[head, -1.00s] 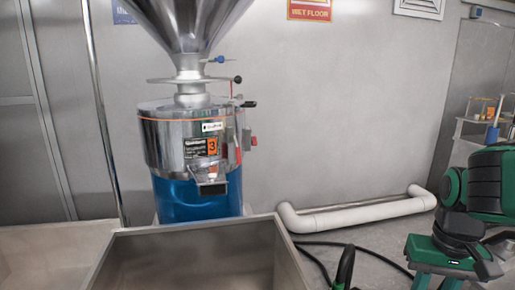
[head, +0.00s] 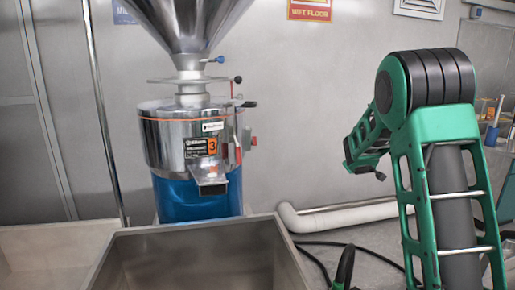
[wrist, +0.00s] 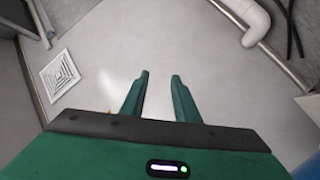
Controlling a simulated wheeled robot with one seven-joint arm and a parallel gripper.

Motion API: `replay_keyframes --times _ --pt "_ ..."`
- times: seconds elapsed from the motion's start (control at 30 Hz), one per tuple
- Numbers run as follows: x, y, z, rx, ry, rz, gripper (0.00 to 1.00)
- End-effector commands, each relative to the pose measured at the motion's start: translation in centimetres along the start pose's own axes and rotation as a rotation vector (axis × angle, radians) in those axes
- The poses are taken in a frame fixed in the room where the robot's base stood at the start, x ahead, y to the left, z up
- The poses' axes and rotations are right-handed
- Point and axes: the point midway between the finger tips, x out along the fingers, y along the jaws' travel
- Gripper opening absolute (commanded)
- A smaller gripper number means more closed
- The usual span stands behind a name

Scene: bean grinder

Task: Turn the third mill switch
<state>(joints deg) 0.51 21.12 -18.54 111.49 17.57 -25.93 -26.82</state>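The mill marked 3 (head: 165,150) stands against the wall in the head view. It has a steel drum, a blue base and a steel hopper on top. A small box with a red part (head: 250,141), which looks like its switch, sticks out at the drum's right side; its setting is too small to tell. My arm is raised at the right of the head view, well apart from the mill.
A steel bin (head: 205,250) stands in front of the mill. A white pipe (head: 345,216) runs low along the wall, with a black hose (head: 350,246) on the floor.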

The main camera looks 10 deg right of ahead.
Motion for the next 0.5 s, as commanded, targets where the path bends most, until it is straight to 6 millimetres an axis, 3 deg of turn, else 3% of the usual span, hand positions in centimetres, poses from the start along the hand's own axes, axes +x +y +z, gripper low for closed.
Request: replay_keyframes --times 0.1,0.23,0.37,0.5 --pt "3.5 -2.3 -4.4 -0.122 0.168 0.079 0.28" --pt "5.5 -5.6 -9.2 -0.249 0.364 0.169 0.28" --pt "5.9 -9.9 -13.5 -0.37 0.566 0.261 0.28" --pt "4.7 -15.9 -17.1 -0.485 0.793 0.358 0.28"
